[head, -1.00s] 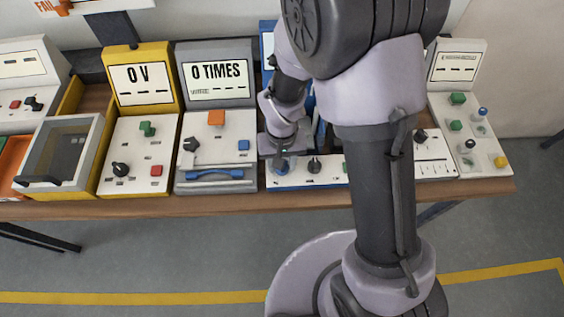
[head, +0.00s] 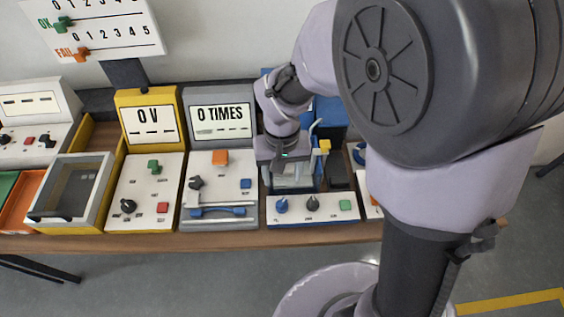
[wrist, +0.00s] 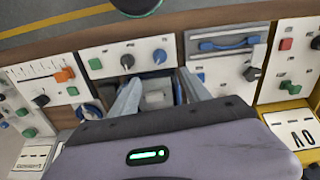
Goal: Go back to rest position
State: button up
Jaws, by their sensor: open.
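My gripper (head: 293,180) is above the blue-and-white machine (head: 312,208) on the bench in the head view. Its fingers reach down behind the front panel with the blue, black and green controls. In the wrist view my gripper (wrist: 157,95) shows two pale fingers set apart, with grey and white machine parts visible between and beyond them. No held object is seen. My arm covers much of the right side of the head view.
A grey machine reading "0 TIMES" (head: 221,120) and a yellow one reading "0 V" (head: 147,118) stand to the left. A white counter board (head: 110,27) hangs at the upper left.

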jog(key=shift+r, duration=0.95)
